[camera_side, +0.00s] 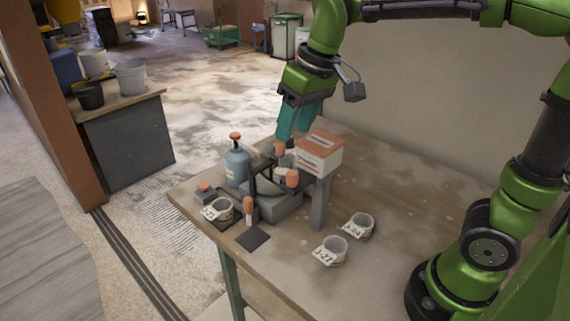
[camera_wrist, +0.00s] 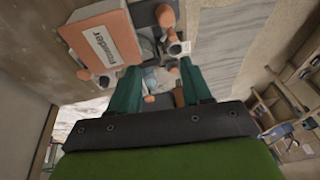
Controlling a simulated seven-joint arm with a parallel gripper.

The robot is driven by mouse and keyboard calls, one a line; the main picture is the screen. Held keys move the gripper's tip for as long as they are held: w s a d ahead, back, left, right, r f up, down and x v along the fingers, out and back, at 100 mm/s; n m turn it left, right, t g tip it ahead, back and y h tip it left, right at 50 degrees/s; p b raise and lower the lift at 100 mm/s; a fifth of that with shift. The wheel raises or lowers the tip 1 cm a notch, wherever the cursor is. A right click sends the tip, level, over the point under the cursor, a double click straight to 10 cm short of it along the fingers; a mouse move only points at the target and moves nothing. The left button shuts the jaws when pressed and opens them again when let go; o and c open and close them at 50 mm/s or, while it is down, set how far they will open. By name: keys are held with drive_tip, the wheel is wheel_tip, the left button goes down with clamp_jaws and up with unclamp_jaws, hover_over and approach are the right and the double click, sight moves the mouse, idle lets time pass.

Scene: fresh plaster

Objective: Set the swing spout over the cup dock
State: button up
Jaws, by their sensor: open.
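A small machine with a grey base (camera_side: 283,208) and a dark frame stands near the table's left end. It carries orange-tipped parts, including a rounded orange knob (camera_side: 292,178) and an upright orange handle (camera_side: 248,210). I cannot tell clearly which part is the swing spout. A dark square pad (camera_side: 254,238) lies in front; whether it is the cup dock is unclear. A labelled cup (camera_side: 220,211) stands on another dark patch to the left. My gripper (camera_side: 284,146) has teal fingers pointing down over the machine's rear. In the wrist view, my gripper (camera_wrist: 160,77) is open around the machine's upper parts, its fingers apart.
An orange-and-white box (camera_side: 320,154), labelled "Powder" in the wrist view (camera_wrist: 108,44), stands close right of my fingers. A blue-grey bottle (camera_side: 237,167) is left of the machine. The table's right is clear.

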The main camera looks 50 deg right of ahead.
sight(247, 198)
drive_tip(key=w+a+f+n+g+h, duration=0.1)
drive_tip(key=w+a+f+n+g, duration=0.25)
drive_tip(key=w, duration=0.55)
drive_tip(key=shift+m+t, duration=0.25)
drive_tip(key=shift+m, duration=0.3)
drive_tip(key=f, duration=0.5)
drive_tip(key=a+f, duration=0.1)
drive_tip(key=f, duration=1.1)
drive_tip(key=shift+w+a+f, duration=0.1)
drive_tip(key=shift+a+f, duration=0.1)
drive_tip(key=shift+a, duration=0.15)
clamp_jaws()
